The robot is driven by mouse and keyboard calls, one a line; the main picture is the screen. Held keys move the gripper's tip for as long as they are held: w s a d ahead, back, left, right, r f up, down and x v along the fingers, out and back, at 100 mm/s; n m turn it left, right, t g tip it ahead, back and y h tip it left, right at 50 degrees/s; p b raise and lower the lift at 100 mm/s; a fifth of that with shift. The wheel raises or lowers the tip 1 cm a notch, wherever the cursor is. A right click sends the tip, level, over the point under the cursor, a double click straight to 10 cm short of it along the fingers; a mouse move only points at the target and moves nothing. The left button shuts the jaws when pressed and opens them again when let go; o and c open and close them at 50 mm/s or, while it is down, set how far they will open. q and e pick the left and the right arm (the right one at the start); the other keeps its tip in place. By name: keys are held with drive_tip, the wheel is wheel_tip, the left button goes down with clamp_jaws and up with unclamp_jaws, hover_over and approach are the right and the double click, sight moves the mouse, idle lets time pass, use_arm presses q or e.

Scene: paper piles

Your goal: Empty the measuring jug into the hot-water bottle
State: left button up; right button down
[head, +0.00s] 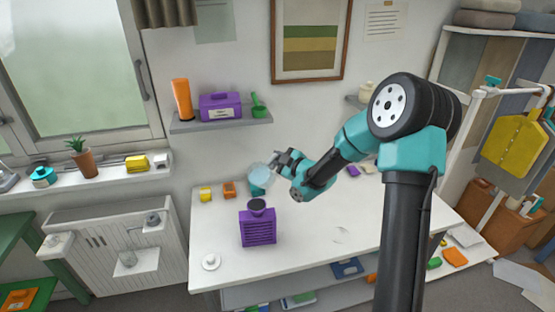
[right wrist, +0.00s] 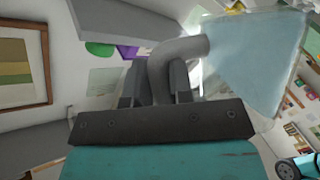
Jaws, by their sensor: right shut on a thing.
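The measuring jug (head: 261,176) is clear, pale blue and has a grey handle. My right gripper (head: 281,160) is shut on the handle and holds the jug above the table, up and slightly right of the purple bottle. The jug fills the upper right of the right wrist view (right wrist: 258,62), with the handle between my right gripper's fingers (right wrist: 158,85). The jug looks tilted; its water level cannot be told. A purple ribbed body, apparently the hot-water bottle (head: 258,230), stands upright on the table with a dark funnel-like top (head: 257,204). My left gripper is out of view.
The white table (head: 310,236) has free room right of the bottle. A white round piece (head: 210,262) lies at its front left. Small yellow (head: 206,194) and orange (head: 229,189) items stand at the back. A wall shelf (head: 220,121) is above.

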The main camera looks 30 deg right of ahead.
drive_tip(key=shift+s+a+r+n+t, duration=0.15)
drive_tip(key=shift+r+n+t, duration=0.1)
drive_tip(key=shift+n, duration=0.15)
drive_tip(key=shift+s+a+r+n+t, duration=0.1)
drive_tip(key=shift+n+t, duration=0.15)
drive_tip(key=shift+n, duration=0.15)
idle(1.9)
drive_tip(key=shift+s+a+f+n+t, duration=0.2)
drive_tip(key=shift+s+a+n+t, duration=0.25)
drive_tip(key=shift+n, duration=0.55)
idle(4.2)
